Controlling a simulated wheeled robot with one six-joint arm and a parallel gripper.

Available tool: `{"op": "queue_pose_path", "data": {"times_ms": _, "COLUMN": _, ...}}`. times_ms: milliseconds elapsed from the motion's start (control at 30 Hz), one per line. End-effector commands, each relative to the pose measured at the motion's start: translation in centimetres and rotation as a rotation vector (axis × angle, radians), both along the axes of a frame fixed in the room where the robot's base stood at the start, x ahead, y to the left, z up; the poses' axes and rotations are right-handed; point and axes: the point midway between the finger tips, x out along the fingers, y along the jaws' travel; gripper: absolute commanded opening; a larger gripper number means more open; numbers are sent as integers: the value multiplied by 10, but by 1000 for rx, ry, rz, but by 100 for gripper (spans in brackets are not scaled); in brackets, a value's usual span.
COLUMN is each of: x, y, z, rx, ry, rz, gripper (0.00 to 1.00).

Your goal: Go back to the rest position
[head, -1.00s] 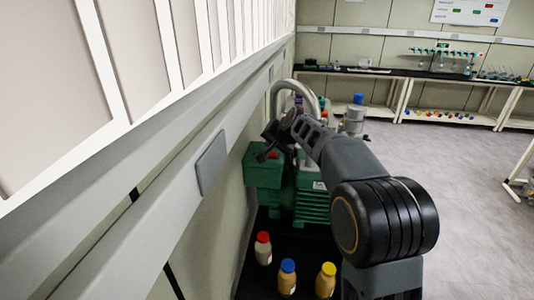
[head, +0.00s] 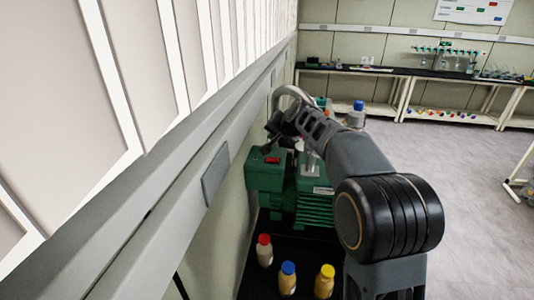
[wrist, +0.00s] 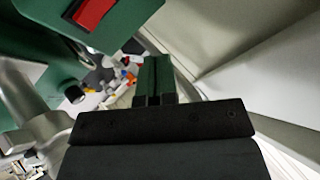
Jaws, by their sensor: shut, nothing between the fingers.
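My gripper (head: 268,137) is above and behind the green vacuum pump's box, close to the wall, at the end of my bent grey arm. In the wrist view my gripper (wrist: 154,82) has its two fingers together, with nothing between them. The green pump (head: 313,203) stands on a dark surface. Its red switch (head: 271,160) is on top of the green box, just below my gripper in the head view. The red switch (wrist: 96,13) also shows at the top left of the wrist view, apart from the fingers.
The wall with a grey rail (head: 140,215) runs close along the left. Bottles with red (head: 264,250), blue (head: 288,280) and yellow (head: 325,282) caps stand in front of the pump. Open floor (head: 470,190) lies to the right.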

Motion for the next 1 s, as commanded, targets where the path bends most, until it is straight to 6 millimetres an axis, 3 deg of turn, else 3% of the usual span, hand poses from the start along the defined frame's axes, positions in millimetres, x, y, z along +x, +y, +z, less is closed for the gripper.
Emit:
{"op": "queue_pose_path", "data": {"times_ms": 67, "x": -6, "y": -1, "z": 2, "rx": -11, "ry": 3, "rz": 4, "gripper": 0}}
{"op": "queue_pose_path", "data": {"times_ms": 167, "x": -34, "y": -8, "z": 5, "rx": -61, "ry": 18, "rz": 25, "gripper": 0}}
{"op": "queue_pose_path", "data": {"times_ms": 367, "x": -139, "y": -33, "z": -5, "rx": -249, "ry": 90, "rz": 107, "gripper": 0}}
{"op": "queue_pose_path", "data": {"times_ms": 500, "x": -217, "y": -50, "z": -29, "rx": -383, "ry": 153, "rz": 170, "gripper": 0}}
{"op": "queue_pose_path", "data": {"times_ms": 700, "x": -301, "y": -70, "z": -68, "rx": -528, "ry": 230, "rz": 241, "gripper": 0}}
{"op": "queue_pose_path", "data": {"times_ms": 833, "x": -333, "y": -79, "z": -88, "rx": -584, "ry": 263, "rz": 270, "gripper": 0}}
{"op": "queue_pose_path", "data": {"times_ms": 1000, "x": -351, "y": -83, "z": -100, "rx": -617, "ry": 283, "rz": 286, "gripper": 0}}
